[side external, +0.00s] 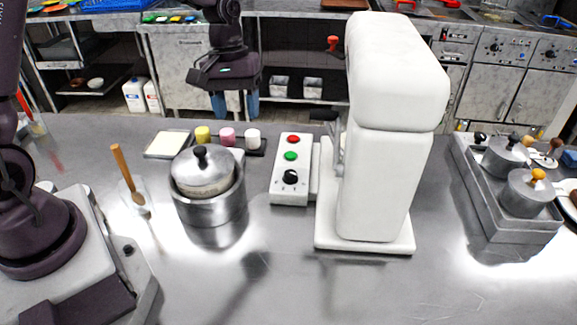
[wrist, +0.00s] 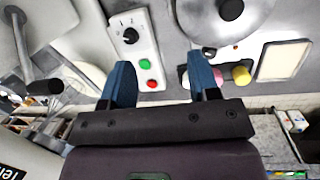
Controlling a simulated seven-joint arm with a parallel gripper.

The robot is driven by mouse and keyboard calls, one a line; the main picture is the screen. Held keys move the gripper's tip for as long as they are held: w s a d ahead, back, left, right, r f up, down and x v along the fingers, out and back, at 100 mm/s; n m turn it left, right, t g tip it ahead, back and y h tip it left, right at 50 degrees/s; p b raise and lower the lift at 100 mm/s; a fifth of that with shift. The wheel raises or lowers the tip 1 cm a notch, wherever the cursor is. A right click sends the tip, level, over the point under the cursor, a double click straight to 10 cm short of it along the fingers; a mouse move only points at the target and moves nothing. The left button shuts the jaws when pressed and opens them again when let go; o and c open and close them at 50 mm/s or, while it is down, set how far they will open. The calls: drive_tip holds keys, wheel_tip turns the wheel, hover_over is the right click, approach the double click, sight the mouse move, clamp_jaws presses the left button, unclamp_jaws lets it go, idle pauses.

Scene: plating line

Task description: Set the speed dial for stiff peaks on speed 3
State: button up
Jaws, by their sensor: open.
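The speed dial (side external: 290,177) is a black knob on a white control panel (side external: 279,191). A green button (side external: 291,156) and a red button (side external: 293,139) sit above it. The dial also shows in the wrist view (wrist: 130,36); small marks lie beside it, but I cannot read which one it points to. The white stand mixer (side external: 385,185) stands just right of the panel. My gripper (side external: 235,104) is open and empty, in the air toward the counter's far side, left of the panel and apart from it. Its blue fingers (wrist: 160,62) show in the wrist view.
A lidded steel pot (side external: 208,207) stands left of the panel. Behind it are a small tray (side external: 167,144) and yellow, pink and white cups (side external: 228,137). A wooden spoon (side external: 127,172) leans at left. A tray of pots (side external: 515,229) is at right. The front counter is clear.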

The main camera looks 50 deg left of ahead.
sight(290, 172)
drive_tip(key=w+f+n+h, duration=0.2)
drive_tip(key=w+f+n, duration=0.2)
drive_tip(key=w+n, duration=0.5)
drive_tip(key=shift+n+t, duration=0.3)
drive_tip(key=x, duration=1.3)
drive_tip(key=shift+s+f, duration=0.1)
drive_tip(key=shift+s, duration=0.15)
drive_tip(key=c, duration=0.9)
